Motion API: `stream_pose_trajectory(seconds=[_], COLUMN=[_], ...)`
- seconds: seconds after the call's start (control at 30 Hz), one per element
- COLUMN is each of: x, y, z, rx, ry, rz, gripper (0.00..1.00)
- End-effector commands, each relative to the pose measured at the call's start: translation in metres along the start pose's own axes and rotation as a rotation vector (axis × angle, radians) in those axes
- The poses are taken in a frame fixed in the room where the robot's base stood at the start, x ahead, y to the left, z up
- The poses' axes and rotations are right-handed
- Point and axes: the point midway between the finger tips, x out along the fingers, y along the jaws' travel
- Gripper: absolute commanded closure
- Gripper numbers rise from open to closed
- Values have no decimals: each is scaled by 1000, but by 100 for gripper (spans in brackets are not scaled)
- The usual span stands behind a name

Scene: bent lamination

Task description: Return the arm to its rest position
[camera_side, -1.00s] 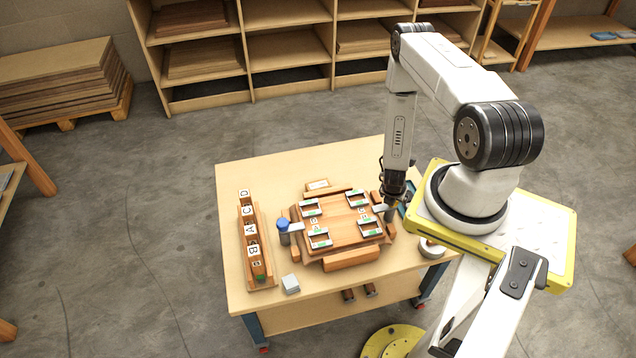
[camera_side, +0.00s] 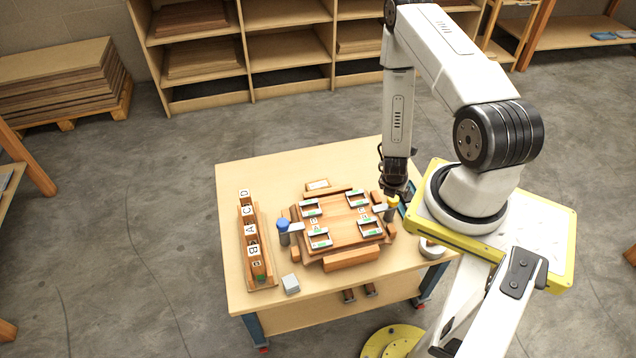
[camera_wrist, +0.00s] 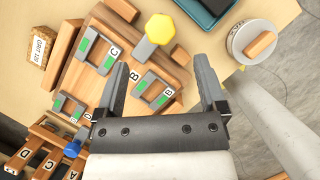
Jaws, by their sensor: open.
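My gripper (camera_side: 396,182) is above the right edge of the wooden workbench (camera_side: 262,172), over a yellow-topped clamp knob (camera_side: 392,203). In the wrist view my gripper (camera_wrist: 166,84) has its two fingers spread wide with nothing between them. The yellow knob (camera_wrist: 160,29) lies beyond the fingertips, apart from them. The wooden assembly (camera_side: 338,226) sits in the middle of the bench with several grey-and-green bracket pieces on it. A blue-topped knob (camera_side: 283,224) stands at its left side.
A lettered wooden rack (camera_side: 255,248) stands at the bench's left. A round white container (camera_side: 432,248) is at the right edge, and a dark teal tray (camera_wrist: 207,10) shows in the wrist view. The bench's back left is clear.

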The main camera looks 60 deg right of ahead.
Motion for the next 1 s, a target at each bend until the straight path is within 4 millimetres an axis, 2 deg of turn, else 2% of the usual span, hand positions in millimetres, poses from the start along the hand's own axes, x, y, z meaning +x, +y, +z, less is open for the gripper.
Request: stream_pose_trajectory(seconds=[0.47,0.63,0.87,1.0], x=[-4,-10,-34,-58], y=[0,4,17,28], z=[1,6,26,39], rx=[2,22,118,213], ry=[-2,-18,-75,-117], rz=[0,-11,-53,-84], gripper=[10,10,10,10])
